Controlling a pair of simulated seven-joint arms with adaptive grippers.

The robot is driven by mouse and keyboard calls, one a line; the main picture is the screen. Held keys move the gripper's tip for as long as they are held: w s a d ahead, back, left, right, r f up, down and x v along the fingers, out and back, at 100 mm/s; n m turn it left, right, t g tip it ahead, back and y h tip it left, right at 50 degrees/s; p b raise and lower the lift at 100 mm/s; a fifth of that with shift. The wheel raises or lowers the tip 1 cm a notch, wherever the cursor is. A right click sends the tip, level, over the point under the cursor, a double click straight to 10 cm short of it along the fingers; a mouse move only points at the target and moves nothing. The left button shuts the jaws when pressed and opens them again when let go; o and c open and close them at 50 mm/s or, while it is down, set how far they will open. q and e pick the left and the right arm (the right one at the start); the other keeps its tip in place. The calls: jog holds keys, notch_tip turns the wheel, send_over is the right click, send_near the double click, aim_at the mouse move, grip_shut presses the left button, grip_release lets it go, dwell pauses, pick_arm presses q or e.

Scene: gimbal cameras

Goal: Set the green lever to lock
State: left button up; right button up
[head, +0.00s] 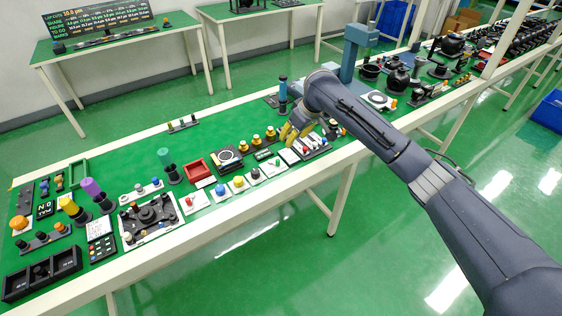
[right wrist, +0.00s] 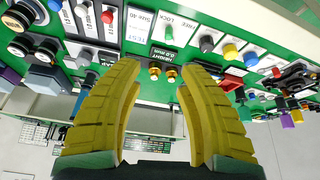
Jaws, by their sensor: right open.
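In the right wrist view a small green lever (right wrist: 206,43) stands on a white plate beside a label (right wrist: 180,24) reading FREE and LOCK. I cannot tell which word it points to. In the head view this plate is too small to read. In the head view the right gripper (head: 291,132) hovers above the bench, behind the row of white plates. My left gripper is not in view.
Brass posts (right wrist: 155,72) and a black HEIGHT label (right wrist: 164,54) lie between the fingertips. A blue button (head: 220,189), a yellow button (head: 238,182) and a red tray (head: 199,169) stand along the bench. A tall dark post (head: 283,95) rises near the gripper.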

aim_at(278, 160)
jog(key=x, duration=0.5)
jog(key=s+x, duration=0.1)
jog(key=x, duration=0.5)
jog(key=a+x, duration=0.1)
jog(key=x, duration=0.4)
jog(key=shift+s+a+f, duration=0.1)
jog(key=shift+s+f, duration=0.1)
jog(key=shift+f, duration=0.3)
jog(key=shift+c, duration=0.5)
